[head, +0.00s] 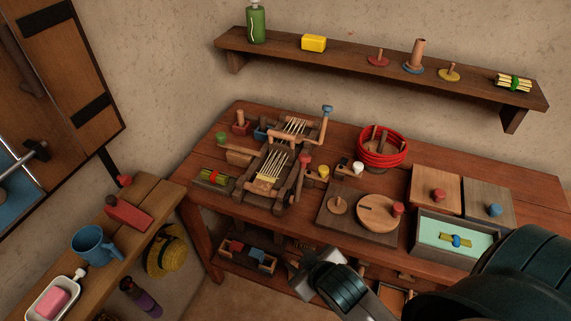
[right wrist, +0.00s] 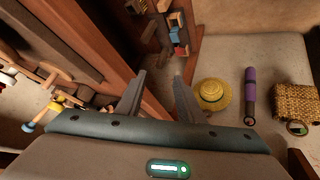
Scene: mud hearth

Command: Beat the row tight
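A small wooden loom (head: 268,180) stands on the left part of the workbench, with pale threads stretched across it in two sections. A wooden lever with a blue knob (head: 327,110) stands up at its back right. A part with a red knob (head: 305,160) stands at its right side. I cannot tell which piece is the beater, or how tight the row is. My right gripper (head: 322,277) is in front of and below the bench edge, apart from the loom. In the right wrist view its fingers (right wrist: 158,98) are spread with nothing between them. My left gripper is out of view.
Right of the loom on the workbench (head: 225,140) are a red coiled basket (head: 382,150), a round wooden disc (head: 378,212) and a green-lined tray (head: 455,238). A wall shelf (head: 350,68) hangs above. A side bench (head: 150,190) stands at left, with a straw hat (head: 166,255) beside it.

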